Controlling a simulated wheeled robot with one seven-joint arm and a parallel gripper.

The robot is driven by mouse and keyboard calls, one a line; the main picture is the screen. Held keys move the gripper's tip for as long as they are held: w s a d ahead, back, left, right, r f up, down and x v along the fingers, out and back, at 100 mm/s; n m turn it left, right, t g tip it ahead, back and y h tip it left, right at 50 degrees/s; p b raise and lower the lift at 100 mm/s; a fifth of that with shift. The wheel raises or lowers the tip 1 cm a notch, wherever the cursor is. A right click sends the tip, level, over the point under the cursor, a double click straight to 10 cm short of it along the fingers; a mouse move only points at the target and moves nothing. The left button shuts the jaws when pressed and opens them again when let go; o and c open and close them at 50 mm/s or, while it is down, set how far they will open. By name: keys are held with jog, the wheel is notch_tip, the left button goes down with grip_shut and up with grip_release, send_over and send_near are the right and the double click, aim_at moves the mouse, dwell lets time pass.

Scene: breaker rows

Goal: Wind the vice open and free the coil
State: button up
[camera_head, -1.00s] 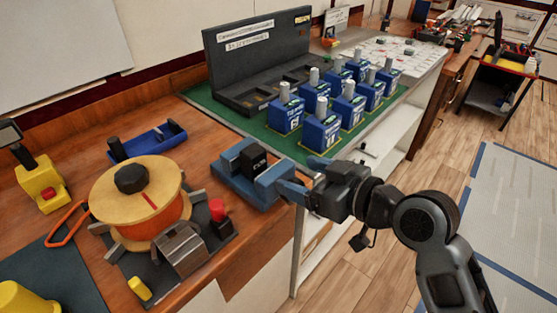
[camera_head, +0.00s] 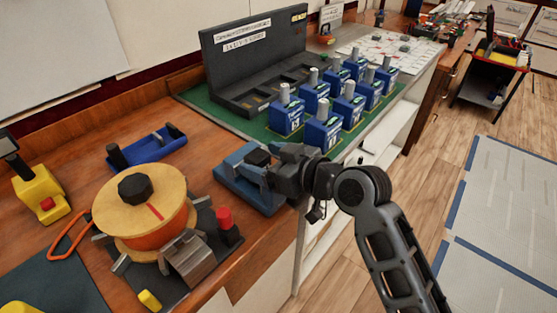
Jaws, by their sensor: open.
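The blue vice (camera_head: 236,178) sits near the front edge of the wooden bench, in the middle of the head view. A dark block, which looks like the coil (camera_head: 258,157), sits between its jaws. My gripper (camera_head: 272,178) is at the vice's right end. Its fingers are largely hidden against the vice, and I cannot tell whether they touch it. The vice's handle is not visible behind my gripper.
An orange drum with a wooden top (camera_head: 145,205) stands left of the vice, beside a red knob (camera_head: 224,219). A blue tray (camera_head: 148,150) lies behind. Several blue breakers (camera_head: 323,130) stand on a green mat (camera_head: 205,98) before a dark rack (camera_head: 255,60). Open floor lies right.

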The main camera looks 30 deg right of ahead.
jog(key=shift+w+a+f, duration=0.15)
jog(key=shift+w, duration=0.25)
jog(key=c, duration=1.2)
jog(key=shift+s+d, duration=0.2)
jog(key=shift+s, duration=0.35)
dwell(0.4)
jog(key=o, duration=1.3)
